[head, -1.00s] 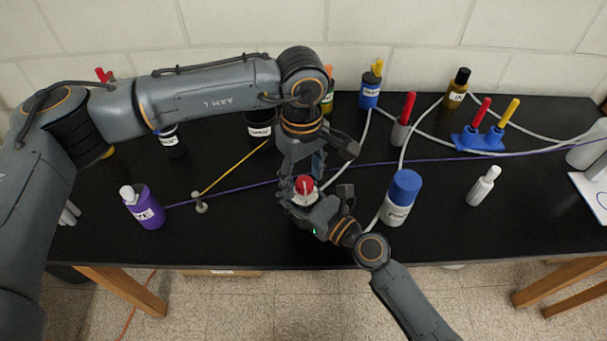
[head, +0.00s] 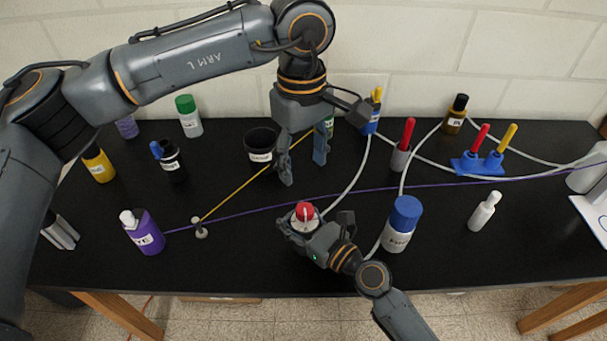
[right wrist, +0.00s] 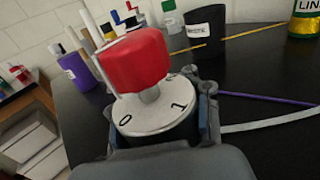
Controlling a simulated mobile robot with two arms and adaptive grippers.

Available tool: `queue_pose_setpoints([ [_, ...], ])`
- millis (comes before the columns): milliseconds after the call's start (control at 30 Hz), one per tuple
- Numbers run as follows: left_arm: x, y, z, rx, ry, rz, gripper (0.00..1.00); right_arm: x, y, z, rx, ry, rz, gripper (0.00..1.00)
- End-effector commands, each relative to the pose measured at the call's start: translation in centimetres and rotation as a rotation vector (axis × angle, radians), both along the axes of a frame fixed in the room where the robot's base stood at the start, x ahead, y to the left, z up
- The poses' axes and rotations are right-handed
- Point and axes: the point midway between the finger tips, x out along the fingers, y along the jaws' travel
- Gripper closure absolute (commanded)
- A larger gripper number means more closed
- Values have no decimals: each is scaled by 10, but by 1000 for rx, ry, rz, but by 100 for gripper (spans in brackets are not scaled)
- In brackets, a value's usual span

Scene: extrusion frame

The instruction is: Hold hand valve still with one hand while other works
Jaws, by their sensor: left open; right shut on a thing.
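The hand valve has a red knob (head: 305,211) on a pale round dial. In the right wrist view the red knob (right wrist: 132,60) stands above the white dial (right wrist: 155,113) marked 0 and 1. My right gripper (head: 303,230) is shut on the valve body below the dial; its fingers flank the body in the right wrist view. My left gripper (head: 303,170) is open and empty, pointing down above and behind the valve, apart from the knob. The lower part of the valve is hidden by my right gripper.
A blue-capped white bottle (head: 401,224) stands right of the valve. A black cup (head: 261,146) stands behind my left gripper. A purple cord (head: 258,211), a yellow cord (head: 232,195) and white tubes (head: 352,181) cross the black table. A purple container (head: 145,234) stands at the left.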

Motion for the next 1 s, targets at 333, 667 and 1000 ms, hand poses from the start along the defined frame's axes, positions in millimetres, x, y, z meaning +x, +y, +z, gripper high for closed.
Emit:
queue_pose_setpoints([
  [333,0,0,5,1,1,0,44,0,0,1,1,-1,0,100],
  [667,0,0,5,1,1,0,44,0,0,0,1,-1,0,27],
  [1000,0,0,5,1,1,0,44,-1,-1,0,0,0,0,27],
])
